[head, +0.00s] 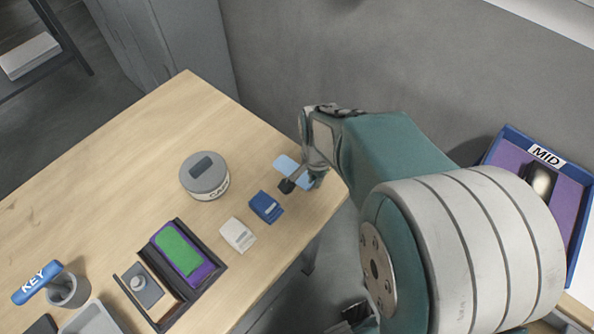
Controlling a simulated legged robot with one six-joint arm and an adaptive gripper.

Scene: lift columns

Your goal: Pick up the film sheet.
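A light blue flat piece, which looks like the film sheet (286,165), lies near the right corner of the wooden table. My gripper (302,184) is right over it and hides part of it. The two fingertips are apart, one dark tip on the left and one at the right near the table edge. I see nothing clearly held between them. Whether the fingertips touch the sheet cannot be told from this view.
A blue box (266,207) and a white box (238,234) stand close to the gripper. A round grey-lidded can (205,177), a black tray (214,266) with a green-and-purple block, and a cup (70,291) with a KEY tag are further left. A blue "MID" bin (512,143) is at right.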

